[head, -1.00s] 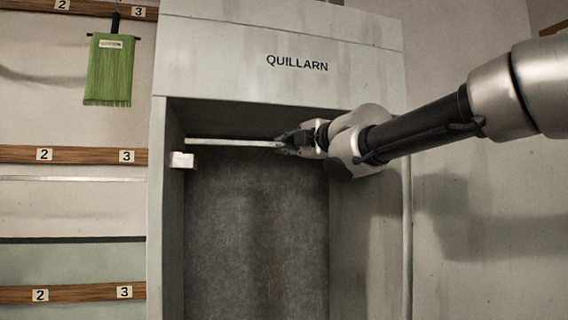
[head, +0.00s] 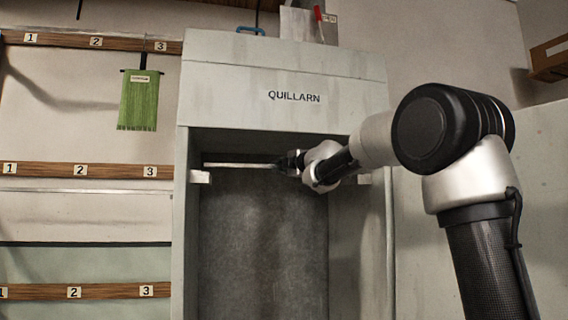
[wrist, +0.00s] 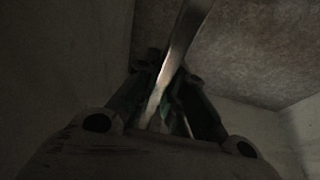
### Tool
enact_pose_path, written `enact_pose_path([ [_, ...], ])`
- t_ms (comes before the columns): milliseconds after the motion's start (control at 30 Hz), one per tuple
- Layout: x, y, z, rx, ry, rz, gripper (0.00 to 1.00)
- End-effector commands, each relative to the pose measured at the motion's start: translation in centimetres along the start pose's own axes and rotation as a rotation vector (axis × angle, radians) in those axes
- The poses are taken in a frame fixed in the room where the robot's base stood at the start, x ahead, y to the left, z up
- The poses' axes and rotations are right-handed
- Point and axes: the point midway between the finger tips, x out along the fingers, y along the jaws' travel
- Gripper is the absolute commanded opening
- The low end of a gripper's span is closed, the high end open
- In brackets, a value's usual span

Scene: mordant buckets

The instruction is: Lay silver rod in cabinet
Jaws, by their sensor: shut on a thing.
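The silver rod (head: 236,165) lies roughly level across the upper part of the open cabinet (head: 283,102), which is grey and marked QUILLARN. My gripper (head: 281,163) is shut on the rod near the rod's visible right end. In the wrist view the rod (wrist: 184,38) runs up and away from between the fingers of my gripper (wrist: 166,85). A white bracket (head: 201,177) sits at the cabinet's left inner side, just below the rod's left end. Another bracket (head: 364,179) shows at the right, partly behind my arm. Whether the rod touches either bracket I cannot tell.
A green fringed cloth (head: 138,103) hangs from the top numbered wooden rail (head: 60,41) at the left. More numbered rails (head: 45,170) run below it. A box with a red-handled item (head: 319,22) stands on the cabinet. The cabinet's lower interior looks empty.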

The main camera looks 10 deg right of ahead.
Motion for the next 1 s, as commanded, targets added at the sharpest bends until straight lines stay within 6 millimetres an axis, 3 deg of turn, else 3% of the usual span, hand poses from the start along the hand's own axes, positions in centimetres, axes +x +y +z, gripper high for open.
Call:
enact_pose_path([
  [167,-0.5,0.1,-0.2,0.000,0.001,0.002,0.00],
  [867,-5.5,0.0,-2.0,0.000,0.001,0.002,0.00],
  [1000,-5.4,-1.1,-2.0,0.001,0.002,-0.001,0.00],
])
